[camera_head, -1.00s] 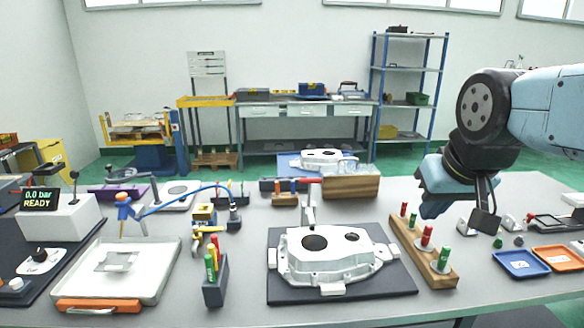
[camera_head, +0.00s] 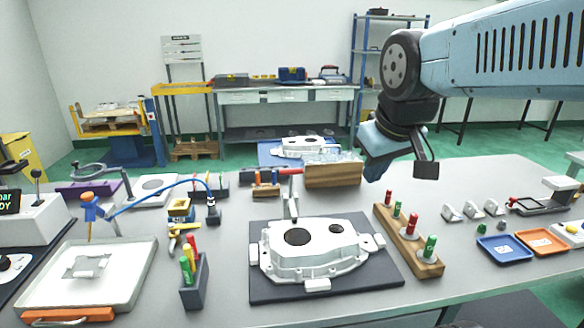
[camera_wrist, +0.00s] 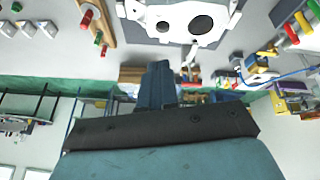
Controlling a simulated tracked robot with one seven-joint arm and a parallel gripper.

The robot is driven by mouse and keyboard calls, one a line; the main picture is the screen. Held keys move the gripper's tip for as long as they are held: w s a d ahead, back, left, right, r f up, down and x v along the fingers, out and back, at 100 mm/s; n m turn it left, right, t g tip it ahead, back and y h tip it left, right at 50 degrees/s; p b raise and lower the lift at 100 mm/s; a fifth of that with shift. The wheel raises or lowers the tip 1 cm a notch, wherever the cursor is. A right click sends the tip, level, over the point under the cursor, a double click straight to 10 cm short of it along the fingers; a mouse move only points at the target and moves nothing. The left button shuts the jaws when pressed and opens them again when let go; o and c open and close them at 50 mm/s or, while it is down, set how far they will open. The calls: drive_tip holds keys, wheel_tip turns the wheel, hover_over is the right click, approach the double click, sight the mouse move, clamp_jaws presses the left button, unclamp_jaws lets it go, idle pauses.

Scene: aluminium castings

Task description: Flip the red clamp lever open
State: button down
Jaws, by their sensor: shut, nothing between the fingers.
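The red clamp lever (camera_head: 289,171) lies roughly level atop a slim grey upright clamp (camera_head: 291,197) behind the white casting (camera_head: 316,258). The casting sits on a dark mat (camera_head: 372,284). My gripper (camera_head: 374,177) hangs above the table to the right of the lever, apart from it and behind the pin rack. In the wrist view my gripper's fingers (camera_wrist: 158,70) are together with nothing between them. The casting (camera_wrist: 187,19) shows at the top there, with a thin clamp post (camera_wrist: 191,54) below it; the lever is unclear in that view.
A wooden rack (camera_head: 385,227) with red and green pins stands right of the casting. A wooden block with clear pieces (camera_head: 333,174) is close behind the lever. Blue (camera_head: 503,250) and orange (camera_head: 540,243) trays lie at right, a white tray (camera_head: 135,280) at left.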

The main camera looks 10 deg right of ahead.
drive_tip(key=w+a+n+g, duration=0.1)
drive_tip(key=w+a+n, duration=1)
drive_tip(key=w+n, duration=0.4)
drive_tip(key=shift+w+a+g, duration=0.25)
drive_tip(key=shift+w+g, duration=0.05)
drive_tip(key=shift+g, duration=0.1)
drive_tip(key=shift+f, duration=0.1)
drive_tip(key=w+f, duration=0.7)
drive_tip(key=f, duration=0.3)
drive_tip(key=shift+f, duration=0.1)
